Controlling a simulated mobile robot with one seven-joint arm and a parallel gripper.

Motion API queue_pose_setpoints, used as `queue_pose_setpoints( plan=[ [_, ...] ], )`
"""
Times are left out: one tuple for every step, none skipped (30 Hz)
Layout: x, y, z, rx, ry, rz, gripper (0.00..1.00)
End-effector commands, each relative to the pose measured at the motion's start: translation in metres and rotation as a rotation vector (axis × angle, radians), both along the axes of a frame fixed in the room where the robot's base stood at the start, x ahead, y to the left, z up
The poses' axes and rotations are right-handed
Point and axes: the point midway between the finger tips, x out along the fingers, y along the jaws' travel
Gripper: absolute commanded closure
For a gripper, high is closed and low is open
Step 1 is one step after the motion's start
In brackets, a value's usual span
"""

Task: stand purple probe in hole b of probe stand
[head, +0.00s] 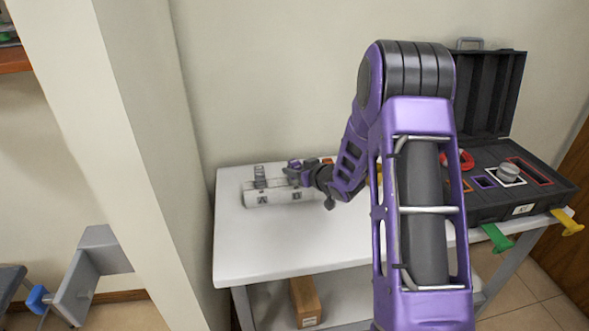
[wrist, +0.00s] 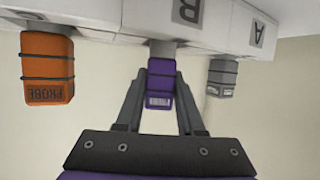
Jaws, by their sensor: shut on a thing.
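The white probe stand (head: 262,198) is at the back left of the white table, with lettered labels on its front. It also spans the top of the wrist view (wrist: 110,22), which shows the scene upside down. My gripper (wrist: 160,92) is shut on the purple probe (wrist: 160,75), with one finger on each side of its block. The probe is in line with the stand's middle position, by the B label (wrist: 187,11). A short grey shaft shows between block and stand; I cannot tell how deep it sits. In the head view my gripper (head: 293,173) partly hides the probe.
A grey probe (wrist: 222,77) stands at the A position and an orange probe (wrist: 47,68) at the other end. An open black case (head: 495,205) with coloured slots occupies the table's right side. The table front (head: 270,240) is clear. A wall stands close behind.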

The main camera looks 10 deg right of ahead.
Motion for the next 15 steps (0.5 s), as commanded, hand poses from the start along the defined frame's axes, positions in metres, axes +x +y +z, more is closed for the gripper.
queue_pose_setpoints(
  plan=[
    [0.0002,0.0,-0.0012,0.0,-0.001,0.0,1.0],
    [0.0002,-0.0001,-0.0018,0.0,-0.001,0.0,1.0],
    [0.0003,-0.0001,-0.0026,0.001,-0.001,0.0,1.0],
    [0.0002,-0.0001,-0.0032,0.001,-0.001,0.0,1.0],
    [0.0002,-0.0001,-0.0038,0.001,-0.001,0.0,1.0],
    [0.0002,-0.0001,-0.0045,0.001,-0.001,0.0,1.0],
    [0.0002,-0.0001,-0.0051,0.001,-0.001,0.0,1.0],
    [0.0003,-0.0001,-0.0057,0.001,-0.001,0.0,1.0],
    [0.0004,-0.0002,-0.0064,0.001,-0.001,0.0,1.0],
    [0.0003,-0.0001,-0.0069,0.001,-0.001,0.0,1.0],
    [0.0003,-0.0002,-0.0076,0.001,-0.001,0.0,1.0],
    [0.0003,-0.0002,-0.0083,0.001,-0.001,0.0,1.0],
    [0.0003,-0.0002,-0.0089,0.0,-0.001,0.0,1.0],
    [0.0004,-0.0002,-0.0094,0.0,-0.001,0.0,1.0],
    [0.0004,-0.0002,-0.0092,0.001,-0.002,0.0,0.59]
  ],
)
